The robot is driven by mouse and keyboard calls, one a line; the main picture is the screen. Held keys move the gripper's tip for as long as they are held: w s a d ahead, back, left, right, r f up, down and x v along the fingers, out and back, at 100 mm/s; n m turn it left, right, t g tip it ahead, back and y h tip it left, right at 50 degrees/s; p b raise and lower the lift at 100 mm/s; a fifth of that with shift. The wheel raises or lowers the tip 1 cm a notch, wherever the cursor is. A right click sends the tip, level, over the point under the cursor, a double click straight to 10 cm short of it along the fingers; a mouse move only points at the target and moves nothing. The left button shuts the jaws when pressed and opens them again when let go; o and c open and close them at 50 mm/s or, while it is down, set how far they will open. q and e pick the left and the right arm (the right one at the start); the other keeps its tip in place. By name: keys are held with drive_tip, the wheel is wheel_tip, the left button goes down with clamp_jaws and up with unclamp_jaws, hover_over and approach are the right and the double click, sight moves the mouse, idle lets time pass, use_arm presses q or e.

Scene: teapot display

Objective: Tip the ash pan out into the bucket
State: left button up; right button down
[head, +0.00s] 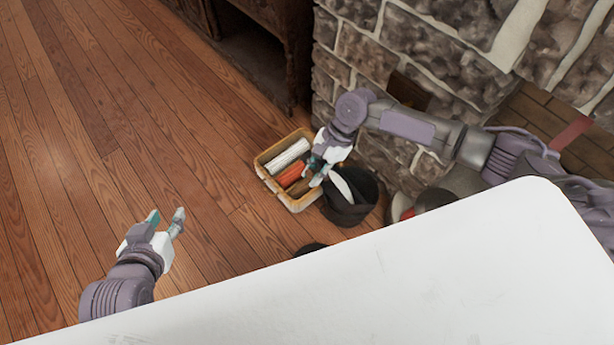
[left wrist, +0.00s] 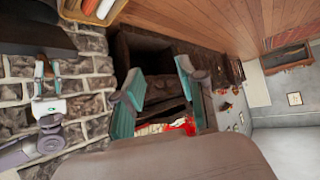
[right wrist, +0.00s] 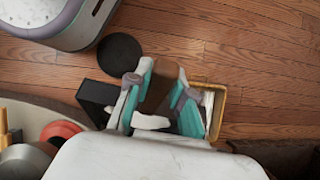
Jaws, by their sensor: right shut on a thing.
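The black bucket (head: 346,214) stands on the floor against the stone hearth. A pale elongated shape (head: 342,186) shows beside the fingers. In the right wrist view a black boxy form (right wrist: 95,97) lies beyond the fingers; I cannot tell whether it is pan or bucket. My left gripper (head: 166,220) is open and empty above the wooden floor.
A yellow crate (head: 265,177) with white and red rolls stands immediately left of the bucket. The stone fireplace (head: 360,50) is behind, with a dark wooden cabinet (head: 265,60) further left. A white surface (head: 430,275) fills the foreground. Floor at the left is clear.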

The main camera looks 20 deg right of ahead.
drive_tip(key=shift+w+d+r+y, duration=0.1)
drive_tip(key=shift+d+r+y, duration=0.05)
drive_tip(key=shift+d, duration=0.3)
drive_tip(key=shift+w+d+r+y, duration=0.1)
drive_tip(key=shift+d+r+y, duration=0.05)
drive_tip(key=shift+d, duration=0.3)
drive_tip(key=shift+w+d+r+y, duration=0.15)
drive_tip(key=shift+d, duration=0.25)
drive_tip(key=shift+w+d+r+y, duration=0.1)
drive_tip(key=shift+d+r+y, duration=0.05)
drive_tip(key=shift+d, duration=0.2)
use_arm(q)
drive_tip(key=shift+w+d+r+t+h+b, duration=0.2)
drive_tip(key=shift+w+d+r+t+b, duration=0.1)
drive_tip(key=shift+w+r+t, duration=0.5)
drive_tip(key=shift+w+d+r+t+h+b, duration=0.25)
drive_tip(key=shift+w+r+t, duration=0.35)
drive_tip(key=shift+r, duration=0.3)
use_arm(e)
drive_tip(key=shift+g+y, duration=0.4)
drive_tip(key=shift+y, duration=0.4)
drive_tip(key=shift+w+d+r, duration=0.2)
drive_tip(key=shift+d+r, duration=0.1)
drive_tip(key=shift+d, duration=0.4)
drive_tip(key=shift+w+d+r, duration=0.15)
drive_tip(key=shift+d+r, duration=0.1)
drive_tip(key=shift+d, duration=0.4)
drive_tip(key=shift+w+d+r, duration=0.2)
drive_tip(key=shift+d+r, duration=0.1)
drive_tip(key=shift+d, duration=0.4)
